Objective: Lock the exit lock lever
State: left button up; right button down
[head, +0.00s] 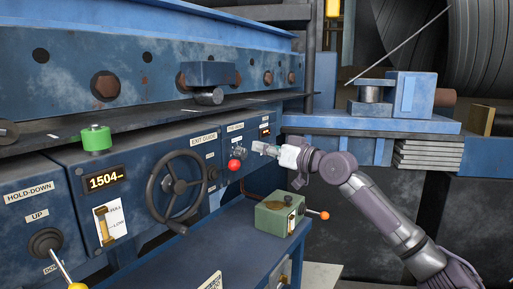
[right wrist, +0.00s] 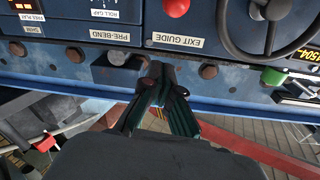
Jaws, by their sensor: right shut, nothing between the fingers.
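A lever with a red ball knob (head: 234,165) sticks out of the blue panel, just right of the handwheel (head: 175,187) under the EXIT GUIDE label (head: 203,138). No label naming it as the lock lever is readable. The red knob (right wrist: 177,7) is also at the top edge of the right wrist view, cut off by the frame. My right gripper (head: 256,147) is shut and empty, up and to the right of the red knob, apart from it in the picture. In the right wrist view its fingers (right wrist: 160,82) show below the PRE-BEND label. My left gripper is not in view.
A green box (head: 280,214) with an orange-knobbed lever (head: 323,215) stands on the blue ledge below my right arm. A green cylinder (head: 96,138) sits on top of the panel at left. A yellow-knobbed lever (head: 72,281) is at bottom left.

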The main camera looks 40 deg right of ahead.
aim_at(239, 162)
jog(key=p+x, duration=0.1)
jog(key=x, duration=0.1)
jog(key=p+x, duration=0.2)
jog(key=x, duration=0.1)
jog(key=p+x, duration=0.1)
jog(key=x, duration=0.2)
jog(key=shift+r, duration=0.3)
jog(key=f, duration=0.1)
jog(key=f+p, duration=0.1)
jog(key=f, duration=0.1)
jog(key=shift+s+a+f+p, duration=0.15)
jog(key=shift+s+a+p, duration=0.1)
jog(key=shift+s+p, duration=0.1)
jog(key=shift+s+f, duration=0.15)
jog(key=shift+f, duration=0.35)
